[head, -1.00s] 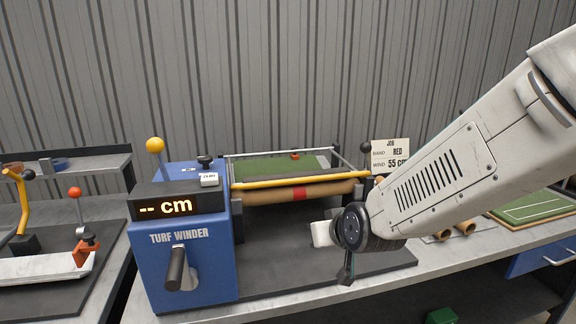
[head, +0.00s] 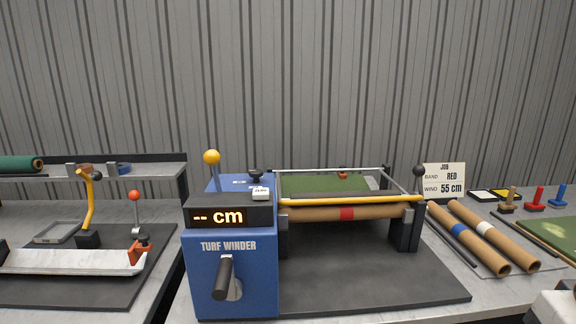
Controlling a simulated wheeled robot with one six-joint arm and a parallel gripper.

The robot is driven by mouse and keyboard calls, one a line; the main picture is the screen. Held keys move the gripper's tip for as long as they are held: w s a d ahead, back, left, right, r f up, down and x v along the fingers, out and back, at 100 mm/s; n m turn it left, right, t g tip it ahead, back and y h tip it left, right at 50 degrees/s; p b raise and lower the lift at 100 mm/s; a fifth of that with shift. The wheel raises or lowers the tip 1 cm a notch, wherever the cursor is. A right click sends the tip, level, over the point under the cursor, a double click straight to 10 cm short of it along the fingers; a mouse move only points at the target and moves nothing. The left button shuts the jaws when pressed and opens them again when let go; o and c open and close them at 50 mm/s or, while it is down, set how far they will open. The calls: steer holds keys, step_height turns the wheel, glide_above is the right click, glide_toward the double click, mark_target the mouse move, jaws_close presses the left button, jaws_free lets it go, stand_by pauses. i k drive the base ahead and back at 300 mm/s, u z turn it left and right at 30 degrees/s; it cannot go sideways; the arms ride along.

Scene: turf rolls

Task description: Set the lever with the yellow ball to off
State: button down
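The lever with the yellow ball (head: 212,158) stands up from the back left of the blue turf winder (head: 235,270), its grey stem leaning very slightly. Small labels lie on the winder's top beside it, too small to read. My gripper is not in view; only a pale piece that seems to be my arm shows at the bottom right corner.
A crank (head: 223,278) sticks out of the winder's front. A red-ball lever (head: 134,197) stands on the left bench. Spare tubes (head: 470,240) lie at right. The air around the yellow ball is clear.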

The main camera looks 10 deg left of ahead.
mark_target(211, 157)
steer(key=u, duration=0.05)
steer(key=k, duration=0.65)
steer(key=u, duration=0.85)
steer(key=i, duration=1.05)
steer(key=u, duration=0.05)
